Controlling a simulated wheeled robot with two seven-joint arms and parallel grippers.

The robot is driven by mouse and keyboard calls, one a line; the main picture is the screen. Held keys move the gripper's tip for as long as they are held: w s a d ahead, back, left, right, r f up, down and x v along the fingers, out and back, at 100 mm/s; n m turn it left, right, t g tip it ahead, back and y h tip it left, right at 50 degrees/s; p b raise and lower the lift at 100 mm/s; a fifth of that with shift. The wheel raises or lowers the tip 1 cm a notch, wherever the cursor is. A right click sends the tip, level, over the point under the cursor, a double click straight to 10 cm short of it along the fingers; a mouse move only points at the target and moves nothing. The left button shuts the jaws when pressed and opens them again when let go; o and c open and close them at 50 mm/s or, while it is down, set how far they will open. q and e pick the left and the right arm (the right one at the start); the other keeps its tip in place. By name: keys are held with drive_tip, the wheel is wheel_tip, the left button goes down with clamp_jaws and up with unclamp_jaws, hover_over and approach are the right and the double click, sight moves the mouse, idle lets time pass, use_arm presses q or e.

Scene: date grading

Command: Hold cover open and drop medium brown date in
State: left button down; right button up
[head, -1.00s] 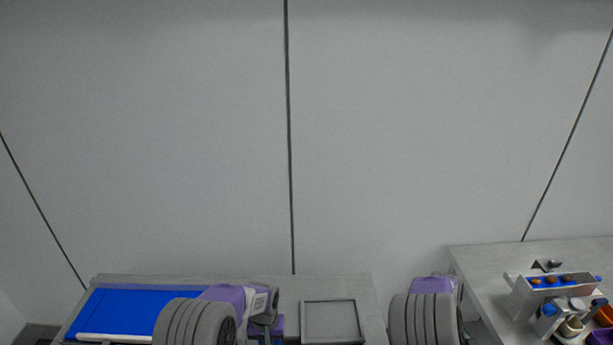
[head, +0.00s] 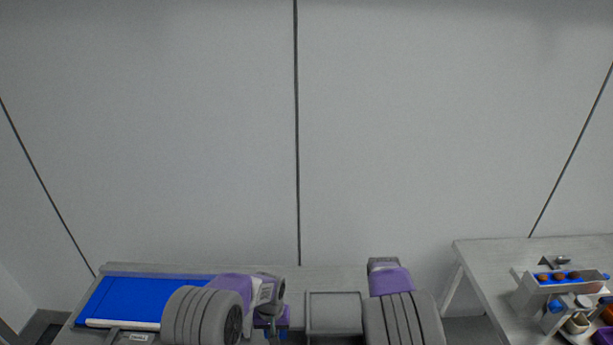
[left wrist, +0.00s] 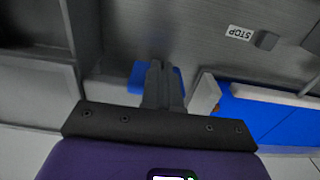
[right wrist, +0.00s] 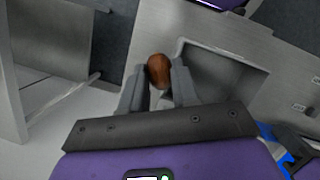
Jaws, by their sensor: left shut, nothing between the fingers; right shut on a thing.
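My right gripper (right wrist: 159,84) is shut on a brown date (right wrist: 159,70) in the right wrist view. It holds the date beside a grey square tray (right wrist: 262,80). The tray also shows in the head view (head: 333,294), between my two arms. My left gripper (left wrist: 160,68) is shut and empty in the left wrist view. Its fingertips are in front of a small blue piece (left wrist: 137,78); I cannot tell whether they touch it. I cannot clearly make out the cover. In the head view the fingers of both grippers are hidden or too small to read.
A blue belt (head: 140,300) lies at the left. A STOP label (left wrist: 239,32) shows near it. On the right table (head: 490,262) stands a rack (head: 535,290) holding several dates, with cups beside it. A gap separates the two tables.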

drive_tip(key=w+a+r, duration=0.1)
drive_tip(key=a+r, duration=0.1)
drive_tip(key=a, duration=1)
wheel_tip(320, 180, down, 7)
drive_tip(key=shift+d+f, duration=0.2)
drive_tip(key=shift+d, duration=0.25)
drive_tip(key=shift+w, duration=0.1)
drive_tip(key=o, duration=1.3)
drive_tip(key=shift+r, duration=0.1)
wheel_tip(320, 180, up, 8)
drive_tip(key=shift+f, duration=0.1)
